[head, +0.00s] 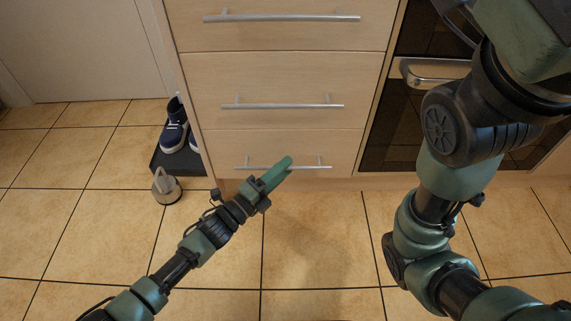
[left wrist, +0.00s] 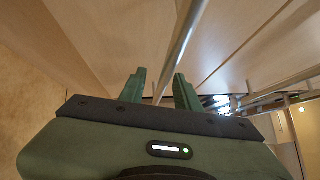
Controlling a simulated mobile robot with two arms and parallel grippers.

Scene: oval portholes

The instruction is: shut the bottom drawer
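The bottom drawer (head: 225,145) is the lowest of several pale wood fronts in the head view, with a thin metal bar handle (head: 318,167). Its front looks nearly in line with the fronts above; I cannot tell whether it stands slightly open. My left gripper (head: 284,165) is at the handle's middle and hides part of it. In the left wrist view its two green fingers (left wrist: 161,88) are apart, and a metal bar (left wrist: 183,45) runs down the picture between them. Whether they touch it is unclear. My right gripper is out of view; only its arm shows.
Above are the middle drawer (head: 285,75) and the top drawer (head: 280,35), both with bar handles. An oven (head: 385,130) is to the right. Dark blue shoes (head: 175,130) on a dark mat and a small grey object (head: 166,188) are on the floor at left. The tiled floor in front is clear.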

